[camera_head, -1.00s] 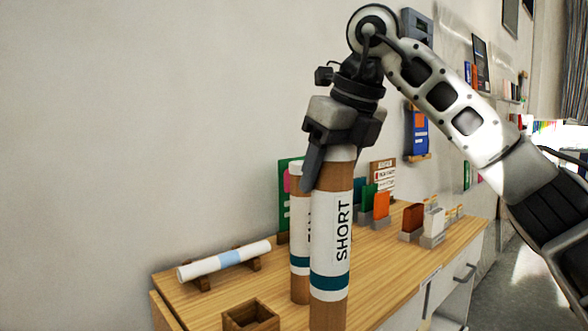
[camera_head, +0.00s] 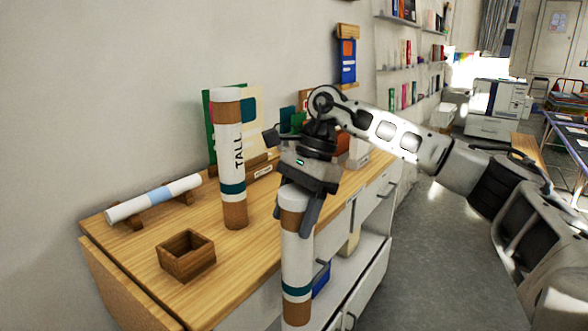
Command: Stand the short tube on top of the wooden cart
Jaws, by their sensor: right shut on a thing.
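My right gripper (camera_head: 296,203) is shut on the top of the short tube (camera_head: 298,252), a brown tube with a white cap, white label and teal band. The tube hangs upright in front of the cabinet's front edge, and its lettering is turned out of sight. A taller tube (camera_head: 230,150) marked TALL stands on the cabinet top behind it. I cannot pick out the wooden cart for certain; a wooden-topped piece (camera_head: 528,148) shows partly at the right, beyond my arm. My left gripper is not in view.
The wood-topped cabinet (camera_head: 118,243) also bears a small open wooden box (camera_head: 187,262) and a white rolled tube (camera_head: 155,198) on a rack. Grey floor (camera_head: 425,270) lies open right of the cabinet. A printer (camera_head: 497,105) and a table (camera_head: 572,140) stand farther back.

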